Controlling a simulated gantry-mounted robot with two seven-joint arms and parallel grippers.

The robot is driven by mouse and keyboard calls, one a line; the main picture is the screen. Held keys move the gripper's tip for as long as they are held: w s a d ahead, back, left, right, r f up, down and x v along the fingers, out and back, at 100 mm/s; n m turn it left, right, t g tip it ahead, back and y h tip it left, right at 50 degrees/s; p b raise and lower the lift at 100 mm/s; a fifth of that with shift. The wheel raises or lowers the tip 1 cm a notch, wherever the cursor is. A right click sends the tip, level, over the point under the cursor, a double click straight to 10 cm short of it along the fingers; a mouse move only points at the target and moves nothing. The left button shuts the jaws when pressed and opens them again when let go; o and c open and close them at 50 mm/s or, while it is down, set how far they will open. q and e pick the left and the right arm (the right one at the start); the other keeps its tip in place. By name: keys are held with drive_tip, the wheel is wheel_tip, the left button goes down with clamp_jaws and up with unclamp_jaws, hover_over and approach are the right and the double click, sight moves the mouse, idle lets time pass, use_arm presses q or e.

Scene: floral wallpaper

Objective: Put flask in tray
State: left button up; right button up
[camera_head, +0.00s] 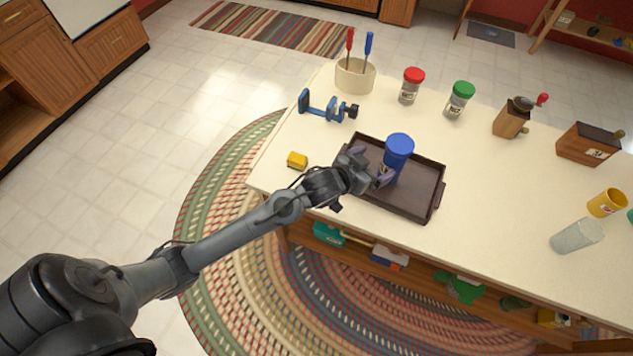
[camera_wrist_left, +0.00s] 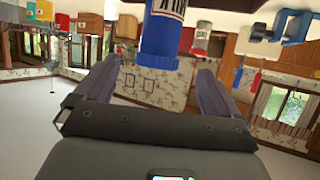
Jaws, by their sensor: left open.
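My left gripper (camera_head: 370,170) is at the tray's left part, close beside the flask. In the left wrist view, my left gripper (camera_wrist_left: 159,66) is open, with the flask's blue end between and just beyond its fingertips. I cannot tell whether a finger touches it. My right gripper is not in view.
A yellow block (camera_head: 297,160) and a blue clamp (camera_head: 328,106) lie left of the tray. Behind stand a screwdriver pot (camera_head: 355,77), a red-lidded jar (camera_head: 411,86) and a green-lidded jar (camera_head: 459,99). A grey cylinder (camera_head: 576,236) lies right.

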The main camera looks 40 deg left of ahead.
use_arm(q)
drive_tip(key=s+f+g, duration=0.3)
drive_tip(key=s, duration=0.7)
drive_tip(key=s+f+g+y, duration=0.1)
drive_tip(key=s+f+g, duration=0.2)
drive_tip(key=s, duration=0.8)
drive_tip(key=s+f+g, duration=0.3)
drive_tip(key=s, duration=0.7)
drive_tip(key=shift+s+f+m+g, duration=0.15)
drive_tip(key=shift+s+m+g, duration=0.15)
drive_tip(key=shift+s+g, duration=0.1)
wheel_tip(320, 180, up, 35)
drive_tip(key=p, duration=3.4)
drive_tip(key=shift+p, duration=0.4)
drive_tip(key=shift+d+f, duration=0.1)
